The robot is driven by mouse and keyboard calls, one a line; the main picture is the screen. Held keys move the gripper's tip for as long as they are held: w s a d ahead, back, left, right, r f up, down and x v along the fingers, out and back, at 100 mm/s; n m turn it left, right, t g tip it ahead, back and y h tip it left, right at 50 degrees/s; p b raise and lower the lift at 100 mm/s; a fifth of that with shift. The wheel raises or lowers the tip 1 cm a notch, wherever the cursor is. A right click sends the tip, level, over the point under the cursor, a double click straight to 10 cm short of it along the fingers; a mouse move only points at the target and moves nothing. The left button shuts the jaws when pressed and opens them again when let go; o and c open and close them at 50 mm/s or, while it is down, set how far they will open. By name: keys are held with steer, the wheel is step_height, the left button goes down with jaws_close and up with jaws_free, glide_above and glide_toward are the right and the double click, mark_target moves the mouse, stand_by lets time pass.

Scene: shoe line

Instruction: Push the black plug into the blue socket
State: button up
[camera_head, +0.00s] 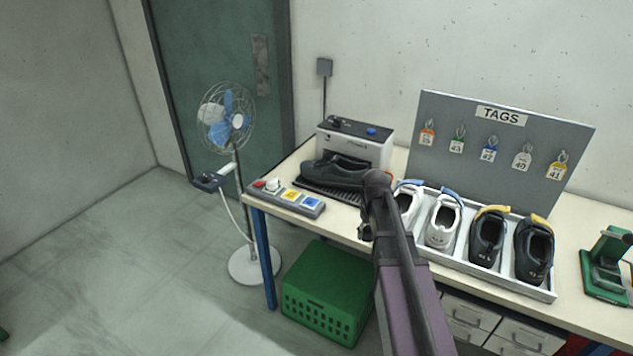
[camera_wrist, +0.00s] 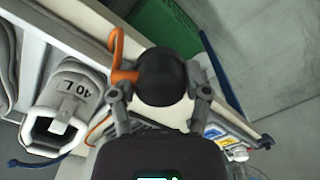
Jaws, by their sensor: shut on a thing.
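My gripper (camera_wrist: 160,92) is shut on the black plug (camera_wrist: 163,75) in the wrist view, with a finger on each side of it. An orange cord (camera_wrist: 117,50) loops from the plug's left side. The grey socket strip (camera_head: 268,195) lies at the table's left front corner. Its blue socket (camera_head: 311,203) is at the right end, beside a yellow socket (camera_head: 290,195); a white plug (camera_head: 273,184) stands near the left end. In the wrist view the strip shows only partly, behind the right finger.
A black shoe (camera_head: 335,172) lies at a grey machine (camera_head: 375,150) behind the strip. A white tray (camera_head: 480,278) of several shoes stands right of my arm. A green crate (camera_head: 322,312) is below the table, and a fan (camera_head: 228,120) stands left.

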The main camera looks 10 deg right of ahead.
mark_target(369, 229)
step_height(369, 229, up, 14)
steer(key=p, duration=1.3)
